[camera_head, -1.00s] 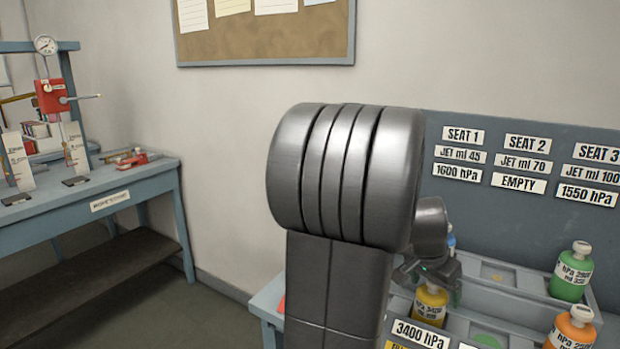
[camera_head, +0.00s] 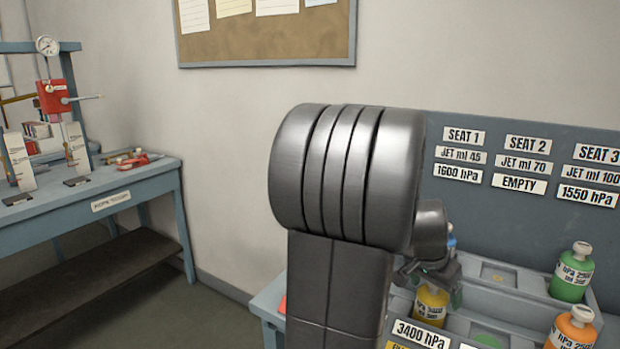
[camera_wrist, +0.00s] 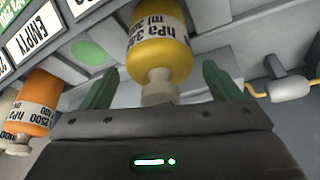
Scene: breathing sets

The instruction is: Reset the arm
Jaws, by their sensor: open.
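My gripper (camera_wrist: 158,88) is open in the wrist view, its two green fingers apart on either side of the neck of a yellow bottle (camera_wrist: 157,40). I cannot tell whether a finger touches it. In the head view my gripper (camera_head: 432,275) is small and dark, just above the yellow bottle (camera_head: 431,303), and partly hidden behind my arm's large grey joint. The yellow bottle stands upright in the front row of the rack.
A green bottle (camera_head: 571,272) and an orange bottle (camera_head: 573,328) stand at the right of the rack. A grey-blue panel (camera_head: 470,215) with seat labels rises behind. A blue workbench (camera_head: 130,183) with a red press (camera_head: 53,97) is at the left.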

